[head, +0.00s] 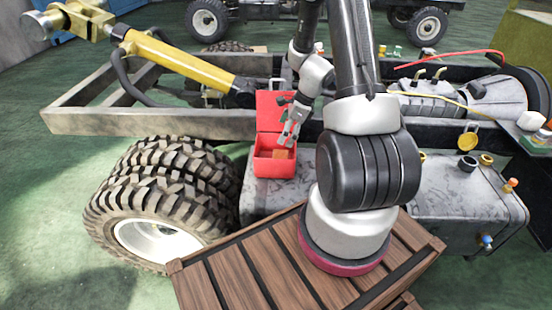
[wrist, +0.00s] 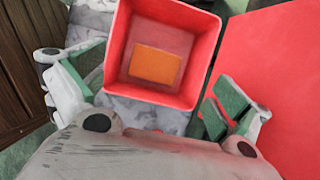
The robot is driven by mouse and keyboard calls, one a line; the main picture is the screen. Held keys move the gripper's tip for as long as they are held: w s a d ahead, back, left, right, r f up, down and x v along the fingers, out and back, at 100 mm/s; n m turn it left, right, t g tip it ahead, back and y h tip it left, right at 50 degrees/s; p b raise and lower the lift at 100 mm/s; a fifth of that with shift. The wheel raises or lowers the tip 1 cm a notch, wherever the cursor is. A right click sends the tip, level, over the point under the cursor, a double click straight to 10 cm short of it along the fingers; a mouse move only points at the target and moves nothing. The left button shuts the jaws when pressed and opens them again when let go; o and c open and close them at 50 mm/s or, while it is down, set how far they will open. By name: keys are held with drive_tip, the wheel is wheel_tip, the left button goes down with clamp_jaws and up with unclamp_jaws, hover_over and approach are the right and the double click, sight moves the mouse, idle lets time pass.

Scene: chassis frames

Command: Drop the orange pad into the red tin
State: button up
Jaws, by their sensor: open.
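The red tin (head: 262,168) stands on the grey tank beside the big tyre, its lid raised at the back. In the wrist view I look down into the open tin (wrist: 119,40). The orange pad (wrist: 155,66) lies flat on the floor of the tin, with clear red around it. In the head view the pad (head: 281,154) shows as a small orange patch inside the tin. My gripper (head: 289,139) is above the tin, and its green-padded fingers (wrist: 150,98) are spread wide with nothing between them.
The raised red lid (wrist: 285,75) is close to the right finger in the wrist view. The chassis rail (head: 150,122) runs behind the tin. A large tyre (head: 160,190) is on the left. Small caps and fittings (head: 468,163) stand on the tank at right.

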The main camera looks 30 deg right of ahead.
drive_tip(key=v, duration=0.7)
drive_tip(key=shift+r, duration=0.25)
drive_tip(key=s+a+r+n+t+h, duration=0.1)
drive_tip(key=s+a+r+n, duration=0.3)
drive_tip(key=s+r+n, duration=0.6)
drive_tip(key=s+a+r+n+h, duration=0.2)
drive_tip(key=s+a+r+n, duration=0.3)
drive_tip(key=s+r+n, duration=0.6)
wheel_tip(320, 180, up, 5)
drive_tip(key=n, duration=0.3)
drive_tip(key=shift+f+n+t+h, duration=0.15)
drive_tip(key=shift+n+t+h, duration=0.25)
